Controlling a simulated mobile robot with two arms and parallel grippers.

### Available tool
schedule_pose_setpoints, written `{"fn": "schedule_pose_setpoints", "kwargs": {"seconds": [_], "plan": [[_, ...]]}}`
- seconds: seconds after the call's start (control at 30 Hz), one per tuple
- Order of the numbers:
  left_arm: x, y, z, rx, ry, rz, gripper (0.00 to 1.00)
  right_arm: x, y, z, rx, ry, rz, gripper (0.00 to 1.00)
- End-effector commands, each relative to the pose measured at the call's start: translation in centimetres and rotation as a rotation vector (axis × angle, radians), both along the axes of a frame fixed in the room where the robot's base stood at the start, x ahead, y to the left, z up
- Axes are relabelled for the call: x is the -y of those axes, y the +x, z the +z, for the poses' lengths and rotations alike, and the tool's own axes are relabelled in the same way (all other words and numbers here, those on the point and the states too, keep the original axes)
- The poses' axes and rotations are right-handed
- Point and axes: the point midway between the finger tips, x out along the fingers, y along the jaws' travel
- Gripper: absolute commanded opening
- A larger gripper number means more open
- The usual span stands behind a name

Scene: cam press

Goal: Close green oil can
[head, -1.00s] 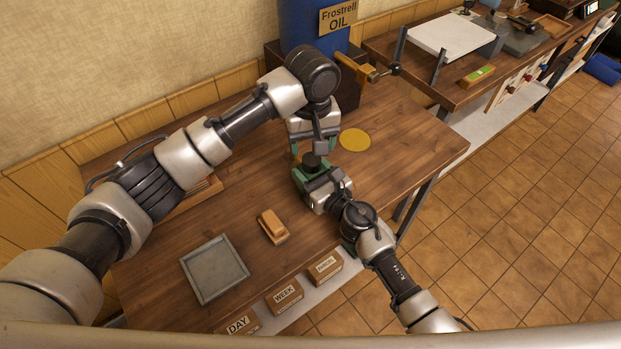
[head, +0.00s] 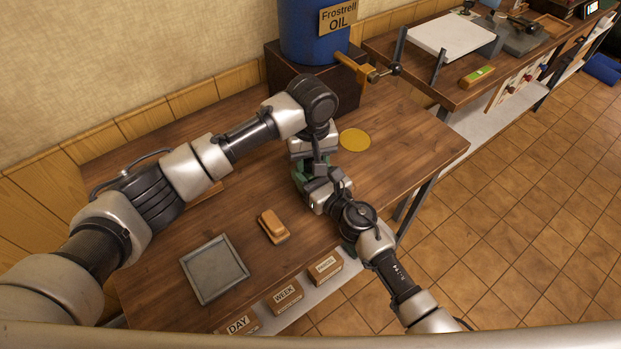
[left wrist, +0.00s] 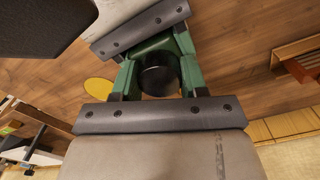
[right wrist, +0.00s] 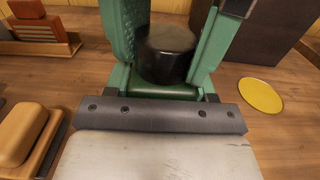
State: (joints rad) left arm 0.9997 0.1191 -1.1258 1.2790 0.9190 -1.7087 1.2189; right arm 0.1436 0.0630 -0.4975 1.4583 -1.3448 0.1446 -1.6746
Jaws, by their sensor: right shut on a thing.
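The green oil can stands on the wooden bench and is mostly hidden by my grippers in the head view. Its round black cap (left wrist: 158,78) shows in the left wrist view, and it also shows in the right wrist view (right wrist: 166,52). My right gripper (head: 308,182) is shut on the green can, its green fingers on either side. My left gripper (head: 312,164) is above the can, its fingers apart on either side of the black cap. Whether they touch the cap is hard to tell.
A blue oil barrel (head: 303,35) with a tap (head: 355,68) stands on a dark block behind. A yellow disc (head: 355,139) lies to the right. A grey tray (head: 214,269), an orange-brown block (head: 272,226) and labelled boxes (head: 285,296) are in front.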

Motion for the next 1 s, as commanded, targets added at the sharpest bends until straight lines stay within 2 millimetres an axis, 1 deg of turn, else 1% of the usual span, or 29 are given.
{"fn": "schedule_pose_setpoints", "kwargs": {"seconds": [0.03, 0.07, 0.17, 0.4, 0.5, 0.7, 0.73, 0.87, 1.0], "plan": [[-0.06, 0.02, 0.01, 0.0, 0.001, 0.001, 0.18, 0.06, 0.05, 0.04, 0.0, 0.001, -0.002, 0.0], [-0.06, 0.02, 0.01, 0.0, 0.001, 0.001, 0.15, 0.06, 0.05, 0.04, 0.0, 0.001, -0.002, 0.0], [-0.07, 0.02, 0.01, 0.0, 0.001, -0.016, 0.15, 0.08, 0.06, 0.04, 0.0, 0.001, -0.002, 0.0], [-0.1, 0.03, -0.02, -0.001, 0.002, -0.26, 0.14, 0.12, 0.07, 0.03, -0.001, 0.001, -0.003, 0.0], [-0.11, 0.04, -0.02, -0.001, 0.003, -0.285, 0.14, 0.14, 0.09, 0.03, -0.001, 0.001, -0.004, 0.0], [-0.14, 0.05, -0.02, -0.001, 0.003, -0.282, 0.14, 0.17, 0.1, 0.03, 0.0, 0.0, -0.004, 0.0], [-0.15, 0.05, -0.03, -0.001, 0.003, -0.282, 0.47, 0.17, 0.1, 0.03, 0.0, 0.0, -0.004, 0.0], [-0.11, 0.03, -0.03, -0.001, 0.002, -0.281, 0.67, 0.12, 0.07, 0.03, 0.0, 0.0, -0.003, 0.0], [0.04, -0.02, -0.01, -0.001, -0.002, -0.283, 0.68, 0.0, 0.02, 0.04, 0.001, 0.001, 0.0, 0.0]]}}
